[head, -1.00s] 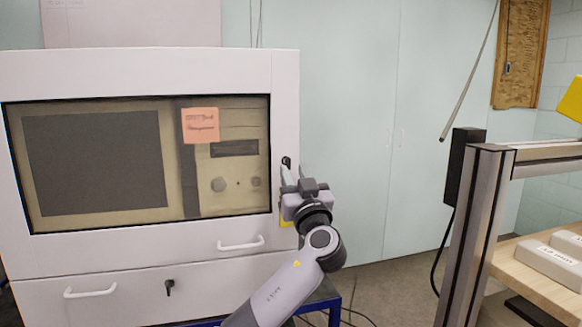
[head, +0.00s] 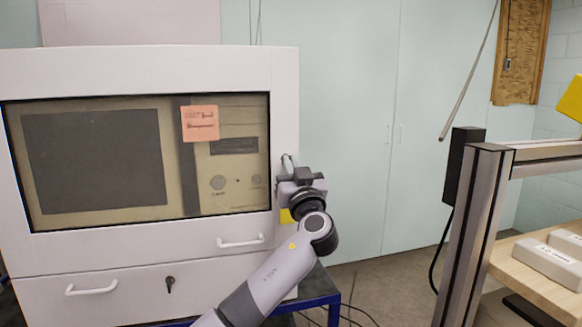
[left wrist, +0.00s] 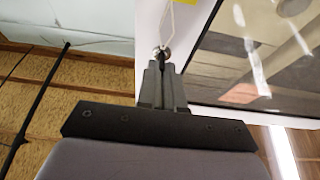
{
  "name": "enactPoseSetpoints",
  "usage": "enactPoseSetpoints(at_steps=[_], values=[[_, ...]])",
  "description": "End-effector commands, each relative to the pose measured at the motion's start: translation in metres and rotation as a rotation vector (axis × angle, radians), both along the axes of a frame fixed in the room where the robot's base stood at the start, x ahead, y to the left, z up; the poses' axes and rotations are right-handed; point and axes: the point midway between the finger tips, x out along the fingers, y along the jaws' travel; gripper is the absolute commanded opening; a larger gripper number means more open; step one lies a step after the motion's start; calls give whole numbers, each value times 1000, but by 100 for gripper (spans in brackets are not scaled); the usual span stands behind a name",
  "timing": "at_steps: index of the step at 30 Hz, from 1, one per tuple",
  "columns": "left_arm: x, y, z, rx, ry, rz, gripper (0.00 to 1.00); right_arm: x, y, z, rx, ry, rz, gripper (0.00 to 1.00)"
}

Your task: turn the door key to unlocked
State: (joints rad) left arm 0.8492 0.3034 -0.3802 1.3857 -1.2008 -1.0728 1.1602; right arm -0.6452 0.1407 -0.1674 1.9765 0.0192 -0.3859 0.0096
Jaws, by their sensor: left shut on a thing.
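The door key sits in the lock on the right frame of the white cabinet door (head: 284,80). In the head view my gripper mostly hides it. In the left wrist view the metal key and lock (left wrist: 162,51) show at the fingertips, with a thin pale loop leading to a yellow tag (left wrist: 185,2). The yellow tag (head: 286,216) also shows below the gripper in the head view. My left gripper (head: 289,166) is shut on the key; its fingers (left wrist: 162,68) meet around it. The key's exact angle is hidden. My right gripper is out of view.
A second dark key (head: 169,284) is in the drawer below, beside a white handle (head: 90,290). Another handle (head: 240,243) is on the door's lower edge. A metal-profile frame (head: 475,230) and wooden table (head: 540,285) stand at right, with floor between.

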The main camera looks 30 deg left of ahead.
Motion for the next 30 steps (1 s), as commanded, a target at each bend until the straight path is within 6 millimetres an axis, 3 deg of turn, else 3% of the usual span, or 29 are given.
enactPoseSetpoints(at_steps=[14, 25, 30], values=[[-2, 2, 1, 181, 210, -1, 0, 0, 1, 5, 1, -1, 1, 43], [-3, 3, 7, 407, 480, -1, 0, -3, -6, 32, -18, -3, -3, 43], [-4, 4, 9, 513, 604, -1, 0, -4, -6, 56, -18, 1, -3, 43]])
